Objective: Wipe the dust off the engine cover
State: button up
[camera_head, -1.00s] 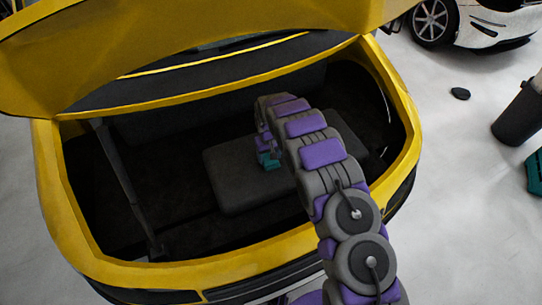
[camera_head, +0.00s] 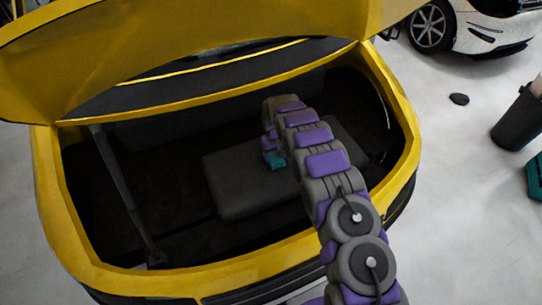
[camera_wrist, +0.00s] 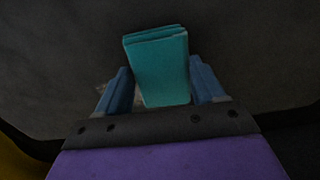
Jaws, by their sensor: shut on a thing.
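The engine cover (camera_head: 235,185) is a dark grey block inside the open bay of the yellow car. It also fills most of the wrist view as a dark surface (camera_wrist: 60,60). A folded teal cloth (camera_wrist: 160,68) is held between the two blue fingers of my gripper (camera_wrist: 162,90). In the head view the cloth (camera_head: 274,160) is over the middle of the cover, and my gripper (camera_head: 270,148) is just above it. I cannot tell whether the cloth touches the surface.
The raised yellow hood (camera_head: 200,45) hangs over the bay. The yellow front rim (camera_head: 220,268) and a dark strut (camera_head: 125,190) at the left bound the opening. A dark bin (camera_head: 517,118) and a white car (camera_head: 480,25) stand at the right.

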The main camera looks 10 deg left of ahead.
jog(key=shift+w+d+f, duration=0.1)
jog(key=shift+w+d, duration=0.5)
jog(key=shift+d, duration=0.2)
jog(key=shift+w+d+f, duration=0.1)
jog(key=shift+w+d, duration=0.45)
jog(key=shift+d, duration=0.3)
jog(key=shift+w+d, duration=0.6)
jog(key=shift+d, duration=0.2)
jog(key=shift+w+d+r, duration=0.2)
jog(key=shift+w+d, duration=1.3)
jog(key=shift+d, duration=0.3)
jog(key=shift+w+d+f+b, duration=0.1)
jog(key=shift+w+d+b, duration=0.45)
jog(key=shift+d, duration=0.15)
jog(key=shift+w+d+f+b, duration=0.1)
jog(key=shift+w+d+b, duration=0.35)
jog(key=shift+d+b, duration=0.15)
jog(key=shift+d, duration=0.1)
jog(key=shift+r, duration=0.15)
jog(key=shift+r+p, duration=0.8)
jog(key=shift+r, duration=2.15)
jog(key=shift+r+p, duration=0.7)
jog(key=shift+r, duration=0.8)
